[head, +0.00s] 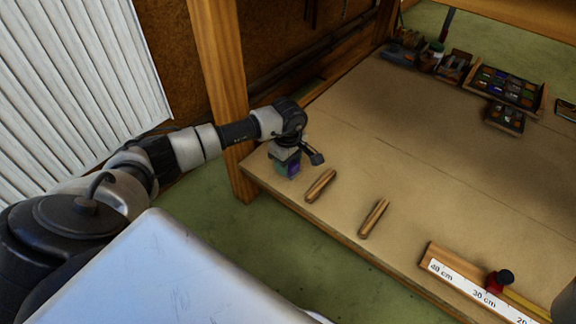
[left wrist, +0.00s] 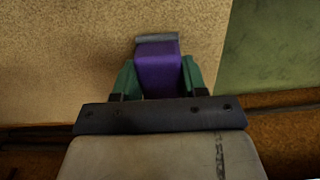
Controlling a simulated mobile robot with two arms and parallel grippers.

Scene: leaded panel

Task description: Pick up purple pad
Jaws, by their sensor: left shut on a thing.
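The purple pad (left wrist: 158,66) is a small purple block between the two green fingers of my left gripper (left wrist: 158,80) in the left wrist view. The fingers sit one on each side of it, and a grey strip lies across its far end. In the head view my left gripper (head: 287,167) points down at the near left corner of the workbench (head: 420,150). A bit of the purple pad (head: 293,169) shows between the fingers there. I cannot tell whether the pad touches the bench top.
Two wooden sticks (head: 320,185) (head: 374,217) lie on the bench right of my left gripper. A ruler strip (head: 470,285) with a red and black piece (head: 500,281) is at the front right. A tray of coloured pieces (head: 505,87) stands at the back. The bench middle is clear.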

